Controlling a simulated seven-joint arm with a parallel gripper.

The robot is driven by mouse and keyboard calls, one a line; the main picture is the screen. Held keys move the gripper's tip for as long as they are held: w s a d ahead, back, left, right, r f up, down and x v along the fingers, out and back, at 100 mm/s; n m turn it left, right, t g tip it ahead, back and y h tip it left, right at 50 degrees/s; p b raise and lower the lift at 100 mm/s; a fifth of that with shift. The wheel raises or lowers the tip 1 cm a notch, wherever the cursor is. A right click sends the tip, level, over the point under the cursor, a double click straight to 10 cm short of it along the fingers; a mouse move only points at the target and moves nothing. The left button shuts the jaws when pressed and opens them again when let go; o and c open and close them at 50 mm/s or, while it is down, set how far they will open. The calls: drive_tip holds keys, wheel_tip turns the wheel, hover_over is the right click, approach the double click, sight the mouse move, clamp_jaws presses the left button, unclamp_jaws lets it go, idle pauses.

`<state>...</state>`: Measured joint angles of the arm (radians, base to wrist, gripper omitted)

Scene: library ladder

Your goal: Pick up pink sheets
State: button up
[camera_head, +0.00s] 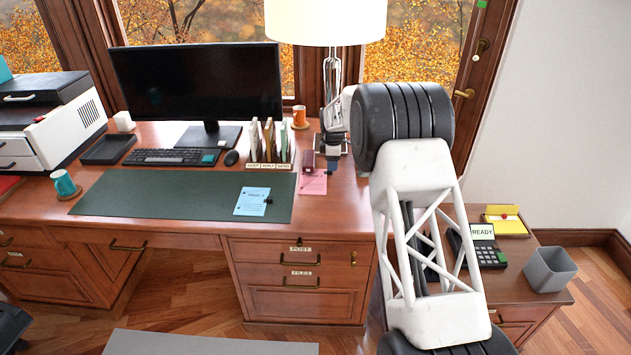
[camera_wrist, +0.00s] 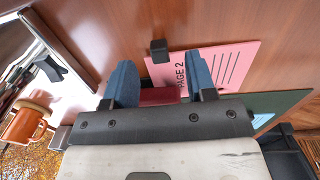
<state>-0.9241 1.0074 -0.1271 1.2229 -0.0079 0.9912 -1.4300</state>
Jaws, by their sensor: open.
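The pink sheets (camera_head: 313,184) lie on the desk, right of the green desk mat. In the wrist view the pink sheets (camera_wrist: 225,68) show the print "PAGE 2" and dark lines, with a black clip (camera_wrist: 158,50) at their edge. My gripper (camera_head: 333,168) is above the desk close to the sheets' right side. In the wrist view my gripper (camera_wrist: 160,66) has its two blue fingers apart, with the clip just beyond and between their tips. Whether the fingers touch the sheets cannot be told. My gripper hides part of the sheets.
A dark red block (camera_head: 308,160) is beside the sheets; dark red also shows between my fingers in the wrist view. A file rack (camera_head: 269,145), lamp (camera_head: 330,25) and orange mug (camera_head: 299,115) stand behind. A blue sheet (camera_head: 252,200) lies on the green mat (camera_head: 150,195).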

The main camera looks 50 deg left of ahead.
drive_tip(key=shift+w+a+f, duration=0.1)
drive_tip(key=shift+w+f, duration=0.05)
drive_tip(key=shift+f, duration=1.9)
clamp_jaws()
